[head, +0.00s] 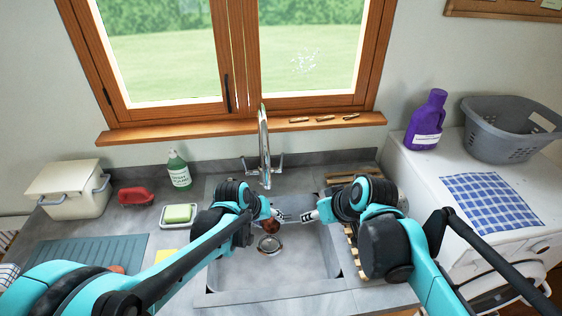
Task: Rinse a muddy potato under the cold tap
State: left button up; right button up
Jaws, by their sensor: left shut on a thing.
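A brown potato (272,227) is at my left gripper (277,216), which is shut on it over the sink (300,275). Part of the potato is hidden by the gripper. The chrome tap (264,140) stands behind the sink, its spout above and behind the grippers, with a lever on each side. I cannot make out any running water. My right gripper (309,216) is just right of the left one, its pale fingertips pointing left. Its opening is too small to judge.
A green soap bottle (179,170), a soap dish (180,214), a red object (136,196) and a cream bin (70,190) stand left. A ribbed drainboard (85,255) lies in front. A purple bottle (427,120) and grey basket (500,128) are right. A window (165,60) is behind.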

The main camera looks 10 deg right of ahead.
jog(key=w+r+n+y, duration=0.1)
jog(key=w+n+y, duration=0.1)
jog(key=w, duration=0.7)
jog(key=n+t+y, duration=0.1)
jog(key=n+y, duration=0.5)
jog(key=y, duration=0.1)
send_near(282, 157)
jog(key=x, duration=1)
jog(key=shift+w+f, duration=0.4)
grip_shut()
